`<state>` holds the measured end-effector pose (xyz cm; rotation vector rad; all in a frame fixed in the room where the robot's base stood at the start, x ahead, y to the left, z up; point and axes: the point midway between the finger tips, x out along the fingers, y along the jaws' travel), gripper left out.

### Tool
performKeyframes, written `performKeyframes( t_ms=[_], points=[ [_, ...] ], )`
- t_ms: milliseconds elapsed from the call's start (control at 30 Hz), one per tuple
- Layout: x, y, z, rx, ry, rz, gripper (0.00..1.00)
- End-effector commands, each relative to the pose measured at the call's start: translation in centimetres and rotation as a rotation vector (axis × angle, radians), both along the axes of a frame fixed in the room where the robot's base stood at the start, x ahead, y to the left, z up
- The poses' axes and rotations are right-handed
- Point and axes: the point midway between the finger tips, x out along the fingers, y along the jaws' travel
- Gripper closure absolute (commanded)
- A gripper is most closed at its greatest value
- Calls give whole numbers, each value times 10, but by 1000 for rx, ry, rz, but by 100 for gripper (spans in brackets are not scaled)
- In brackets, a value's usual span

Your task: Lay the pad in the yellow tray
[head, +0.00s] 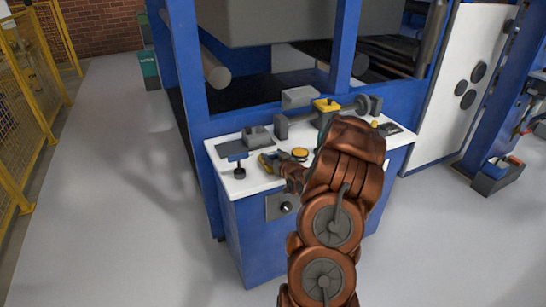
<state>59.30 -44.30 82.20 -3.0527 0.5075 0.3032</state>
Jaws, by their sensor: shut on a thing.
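The yellow tray (318,105) is small and stands toward the back of the white worktop, in front of the blue machine frame. A small dark spot shows in its middle. My gripper (270,161) is low over the front left of the worktop, well to the left of the tray and nearer to me. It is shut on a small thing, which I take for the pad. Dark and yellow parts show at the fingertips, but they are too small to tell pad from fingers. My copper arm hides part of the worktop's right side.
A blue-topped stand (238,159) is just left of my gripper, and a grey block (258,137) is behind it. A round yellow disc (300,154) lies to its right. A grey roller (300,122) lies along the back. Yellow fencing (25,85) is far left, with clear floor between.

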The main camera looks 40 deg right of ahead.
Motion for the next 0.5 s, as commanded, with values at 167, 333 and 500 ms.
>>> performKeyframes(
  t_ms=[167, 333, 500],
  points=[
    [0, 0, -4, 0, 0, 0, 83],
    [0, 0, -4, 0, 1, 0, 27],
    [0, 0, -4, 0, 1, 0, 18]
  ],
)
